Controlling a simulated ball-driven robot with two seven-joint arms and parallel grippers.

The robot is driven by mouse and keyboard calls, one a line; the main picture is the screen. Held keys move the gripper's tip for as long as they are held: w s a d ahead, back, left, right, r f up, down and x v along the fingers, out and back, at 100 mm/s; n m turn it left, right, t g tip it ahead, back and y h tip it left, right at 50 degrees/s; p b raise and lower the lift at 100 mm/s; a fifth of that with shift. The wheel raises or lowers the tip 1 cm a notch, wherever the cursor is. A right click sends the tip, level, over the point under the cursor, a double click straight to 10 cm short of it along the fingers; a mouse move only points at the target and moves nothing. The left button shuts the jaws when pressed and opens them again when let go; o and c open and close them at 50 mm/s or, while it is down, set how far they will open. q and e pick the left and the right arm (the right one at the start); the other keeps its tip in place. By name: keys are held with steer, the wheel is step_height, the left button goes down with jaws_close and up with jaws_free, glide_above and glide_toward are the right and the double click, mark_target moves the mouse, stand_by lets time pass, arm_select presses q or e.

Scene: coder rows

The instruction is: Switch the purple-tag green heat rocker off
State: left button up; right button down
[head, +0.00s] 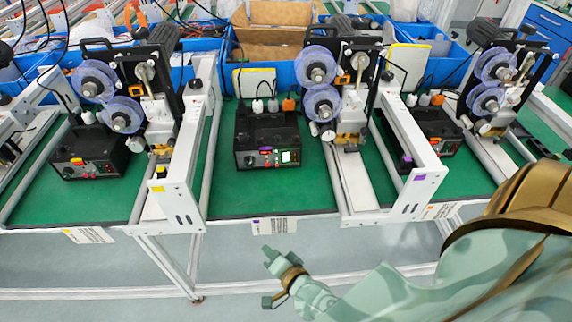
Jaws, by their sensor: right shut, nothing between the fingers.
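The middle control box (267,136) is black, with a purple tag (265,149) on its front. The green rocker (285,157) sits at the right of that front panel and looks bright. Its exact tilt is too small to tell. A red control (266,160) is beside it. My right gripper (269,254) is shut and empty. In the picture it is below the table's front edge, apart from the box and the rocker. My left gripper is not in view.
Similar machines stand at left and right; the left box (88,152) has yellow tags. A white metal frame (407,150) with a purple tag stands right of the middle box. The green mat (235,203) before the box is clear. Blue bins (205,62) stand behind.

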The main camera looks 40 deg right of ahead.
steer(key=w+d+r+m+g+h, duration=0.1)
steer(key=d+r+m+h, duration=0.2)
steer(key=r+m, duration=0.5)
steer(key=w+d+r+m+g+h, duration=0.1)
steer(key=d+r+m+h, duration=0.3)
steer(key=m, duration=1.6)
step_height(320, 180, up, 5)
steer(key=shift+w+d+f+m, duration=0.15)
steer(key=shift+w+d+m, duration=0.3)
steer(key=shift+d, duration=0.5)
steer(key=b, duration=0.2)
glide_toward(286, 158)
steer(key=f, duration=0.1)
steer(key=w+f, duration=0.1)
steer(key=shift+d+f, duration=0.2)
steer(key=shift+f, duration=0.2)
steer(key=w+d, duration=0.2)
steer(key=w, duration=0.1)
steer(key=shift+w+r, duration=0.1)
steer(key=shift+r, duration=0.05)
steer(key=shift+w+d+r, duration=0.1)
steer(key=shift+w+d, duration=0.15)
steer(key=shift+w, duration=0.2)
